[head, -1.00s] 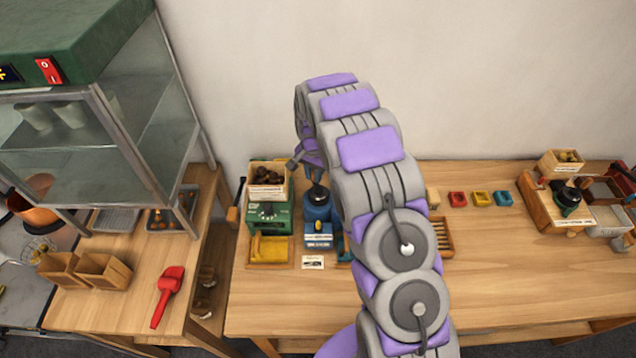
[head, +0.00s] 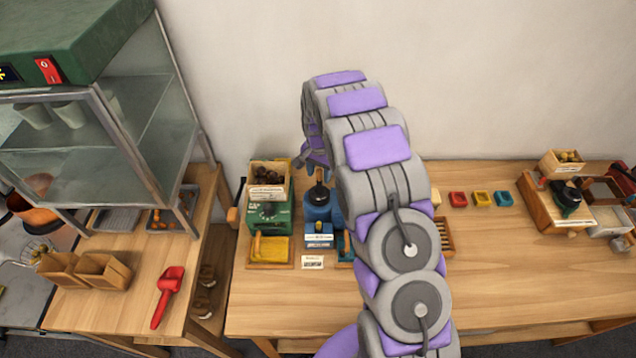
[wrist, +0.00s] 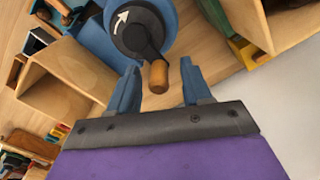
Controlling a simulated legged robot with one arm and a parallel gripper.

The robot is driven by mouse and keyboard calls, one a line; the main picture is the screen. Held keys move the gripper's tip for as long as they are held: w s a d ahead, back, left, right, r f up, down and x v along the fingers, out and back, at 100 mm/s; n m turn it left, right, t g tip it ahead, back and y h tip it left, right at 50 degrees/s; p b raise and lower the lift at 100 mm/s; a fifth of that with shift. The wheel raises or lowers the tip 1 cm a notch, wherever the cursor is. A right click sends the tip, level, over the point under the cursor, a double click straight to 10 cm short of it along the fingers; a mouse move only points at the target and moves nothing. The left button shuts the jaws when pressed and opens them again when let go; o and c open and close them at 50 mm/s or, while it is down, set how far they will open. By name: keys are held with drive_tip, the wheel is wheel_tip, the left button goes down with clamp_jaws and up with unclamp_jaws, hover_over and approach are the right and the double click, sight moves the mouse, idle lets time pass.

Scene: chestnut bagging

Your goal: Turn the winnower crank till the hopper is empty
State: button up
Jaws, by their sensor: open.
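In the wrist view, a blue machine (wrist: 98,40) carries a dark round crank (wrist: 140,32) with a white curved arrow and a wooden handle (wrist: 159,77). My gripper (wrist: 161,84) is open, with one blue finger on each side of the handle; I cannot tell whether either touches it. In the head view, the blue machine (head: 319,207) stands right of a green machine (head: 268,214) topped by a wooden hopper (head: 267,193) holding dark chestnuts. The labels are too small to tell which machine is the winnower. My arm hides much of the gripper there.
A yellow tray (head: 270,250) sits before the green machine. A red scoop (head: 167,295) lies on the left table, near a glass cabinet (head: 95,150). Small coloured trays (head: 480,199) stand right of my arm. The bench front is clear.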

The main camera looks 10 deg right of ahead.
drive_tip(key=shift+r+p, duration=0.55)
drive_tip(key=shift+r, duration=3)
drive_tip(key=shift+c, duration=0.5)
clamp_jaws()
